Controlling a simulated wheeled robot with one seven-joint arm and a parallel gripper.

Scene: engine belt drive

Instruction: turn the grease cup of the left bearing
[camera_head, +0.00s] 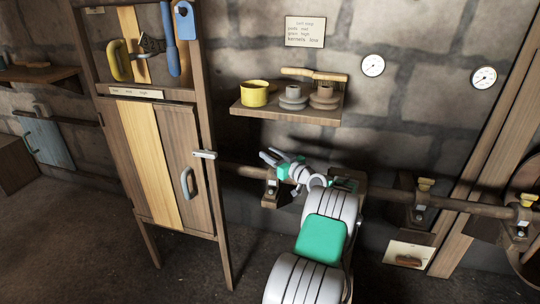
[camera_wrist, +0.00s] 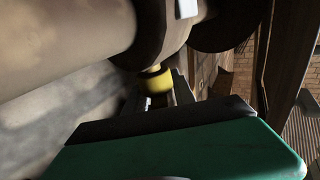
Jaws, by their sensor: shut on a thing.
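The left bearing (camera_head: 271,189) carries the long shaft (camera_head: 242,171) on the wall, right of the wooden cabinet. My gripper (camera_head: 269,157) is just above this bearing, its fingers reaching to the left. In the wrist view, the yellow grease cup (camera_wrist: 157,79) shows between the fingertips, close under the shaft (camera_wrist: 60,40). My gripper is shut on this cup. In the head view the cup is hidden by the gripper, and I cannot tell how far it has turned.
A wooden shelf (camera_head: 285,113) with a yellow tin (camera_head: 254,93) hangs above my gripper. The cabinet (camera_head: 160,165) stands close on the left.

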